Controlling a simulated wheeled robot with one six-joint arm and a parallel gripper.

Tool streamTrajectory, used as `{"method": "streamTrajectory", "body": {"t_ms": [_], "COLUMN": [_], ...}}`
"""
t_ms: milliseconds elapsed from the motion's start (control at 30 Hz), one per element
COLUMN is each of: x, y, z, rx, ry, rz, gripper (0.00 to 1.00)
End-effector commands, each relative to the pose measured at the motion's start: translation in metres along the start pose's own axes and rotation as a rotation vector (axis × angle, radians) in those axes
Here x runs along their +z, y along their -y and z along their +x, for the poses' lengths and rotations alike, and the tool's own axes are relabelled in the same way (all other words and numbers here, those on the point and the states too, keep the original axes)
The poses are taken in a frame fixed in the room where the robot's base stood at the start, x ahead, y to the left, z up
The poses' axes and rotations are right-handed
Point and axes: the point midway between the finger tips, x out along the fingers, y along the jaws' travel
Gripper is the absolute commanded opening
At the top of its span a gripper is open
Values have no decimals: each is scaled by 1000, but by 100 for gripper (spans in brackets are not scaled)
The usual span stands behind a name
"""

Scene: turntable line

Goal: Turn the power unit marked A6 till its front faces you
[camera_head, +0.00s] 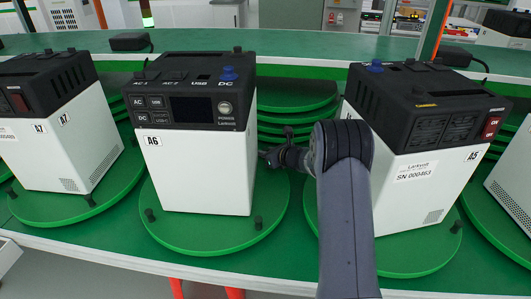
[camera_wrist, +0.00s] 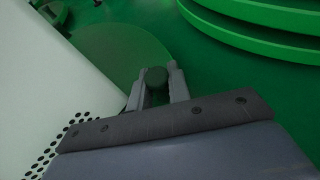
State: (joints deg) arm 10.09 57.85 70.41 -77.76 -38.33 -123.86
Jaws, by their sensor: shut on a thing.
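The power unit A6 (camera_head: 205,145) is a white box with a black top, standing on a round green turntable (camera_head: 215,243). Its face with display, buttons and the A6 label shows toward me in the head view, slightly angled. Two dark pegs (camera_head: 150,215) show at the turntable's front rim. My gripper (camera_head: 268,155) is low beside the unit's right side, at the turntable's back right. In the wrist view my gripper (camera_wrist: 157,82) has its two fingers shut on a dark round peg (camera_wrist: 156,77). A white housing wall with holes (camera_wrist: 45,90) is close at left there.
Unit A5 (camera_head: 425,140) stands on its own turntable close to the right, behind my arm. Unit A7 (camera_head: 55,125) stands to the left. Stacked green discs (camera_head: 297,97) lie behind the gap between A6 and A5. A black adapter (camera_head: 130,41) sits behind A6.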

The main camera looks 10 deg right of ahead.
Motion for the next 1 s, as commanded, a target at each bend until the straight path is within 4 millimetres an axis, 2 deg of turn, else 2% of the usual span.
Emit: {"method": "streamTrajectory", "body": {"t_ms": [267,767,800,867,1000], "x": [-8,-6,-6,-6,-6], "y": [0,0,0,0,0], "z": [-8,-14,-14,-14,-14], "rx": [-43,-64,-64,-63,-63], "ry": [1,0,0,0,0], "rz": [16,26,27,27,26], "gripper": [0,0,21,26,27]}}
